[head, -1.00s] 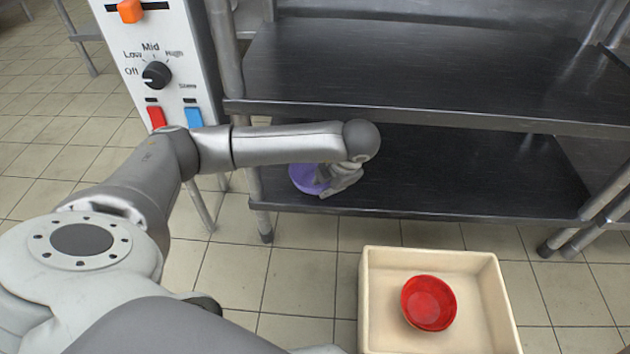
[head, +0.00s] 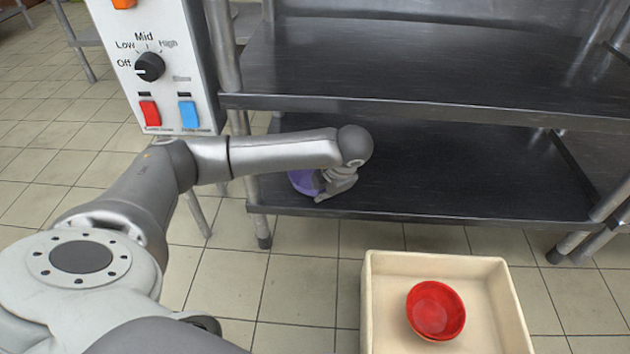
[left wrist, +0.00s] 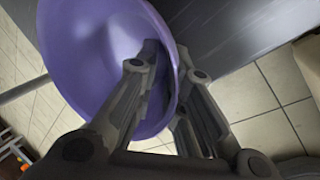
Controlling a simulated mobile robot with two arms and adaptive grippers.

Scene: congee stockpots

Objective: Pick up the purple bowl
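The purple bowl (head: 303,181) is at the left front of the lower shelf in the head view, partly hidden by my left gripper (head: 334,188). It looks tilted, with its outer side showing. In the left wrist view the bowl (left wrist: 85,50) fills the upper left. My left gripper (left wrist: 168,62) has one finger inside the bowl and the other outside, shut on the wall at its rim. I cannot tell whether the bowl still touches the shelf. My right gripper is not in view.
The upper shelf (head: 400,65) lies close above my left forearm. A cream crate (head: 375,300) on the floor holds a red bowl (head: 436,310). A control panel (head: 165,65) with a knob and switches stands at the left. The lower shelf (head: 460,180) is clear to the right.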

